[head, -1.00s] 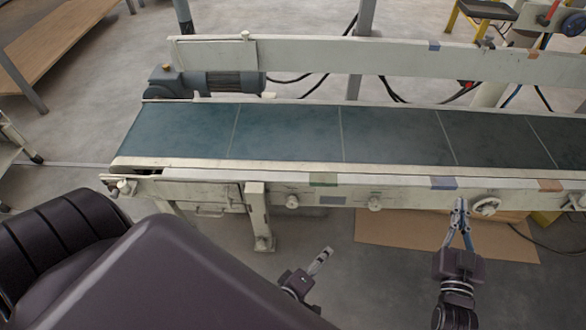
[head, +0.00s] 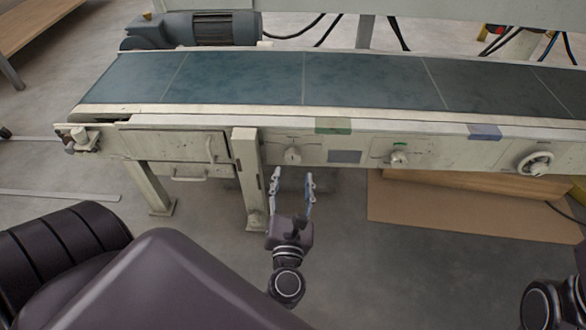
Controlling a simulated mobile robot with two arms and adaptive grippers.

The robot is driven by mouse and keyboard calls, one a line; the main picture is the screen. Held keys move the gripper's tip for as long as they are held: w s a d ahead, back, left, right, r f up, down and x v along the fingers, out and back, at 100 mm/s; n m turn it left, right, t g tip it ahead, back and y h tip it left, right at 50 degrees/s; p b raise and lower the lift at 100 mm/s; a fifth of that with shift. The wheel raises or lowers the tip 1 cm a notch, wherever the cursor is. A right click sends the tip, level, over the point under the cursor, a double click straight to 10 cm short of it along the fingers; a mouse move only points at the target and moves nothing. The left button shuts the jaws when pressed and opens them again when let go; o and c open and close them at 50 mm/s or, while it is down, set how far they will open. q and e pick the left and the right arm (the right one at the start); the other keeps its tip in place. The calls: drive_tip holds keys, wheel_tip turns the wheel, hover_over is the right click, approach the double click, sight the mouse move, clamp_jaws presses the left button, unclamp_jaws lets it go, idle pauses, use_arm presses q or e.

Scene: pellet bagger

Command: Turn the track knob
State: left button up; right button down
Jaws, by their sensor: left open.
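A small pale knob (head: 292,156) sits on the conveyor's front panel, right of the leg. A second knob (head: 398,158) with a curved mark around it sits further right, and a round handwheel (head: 535,163) is at the far right. The lettering is too small to tell which is the track knob. My left gripper (head: 292,184) is open and empty, pointing at the panel just below the first knob, with its fingers apart left and right. No contact with the knob shows. Only a part of my right arm shows at the lower right; its gripper is out of view.
The conveyor belt (head: 300,76) runs across above the panel. A conveyor leg (head: 248,180) stands just left of my left gripper. A drawer-like cover (head: 178,147) with a handle is left of it. Flat cardboard (head: 440,205) lies on the floor at right.

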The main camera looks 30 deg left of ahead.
sight(293, 159)
use_arm(q)
drive_tip(key=shift+w+a, duration=0.4)
drive_tip(key=shift+a, duration=0.05)
drive_tip(key=b+x, duration=0.1)
drive_tip(key=x, duration=0.5)
drive_tip(key=shift+w+a, duration=0.15)
drive_tip(key=shift+w, duration=0.1)
drive_tip(key=c, duration=1.2)
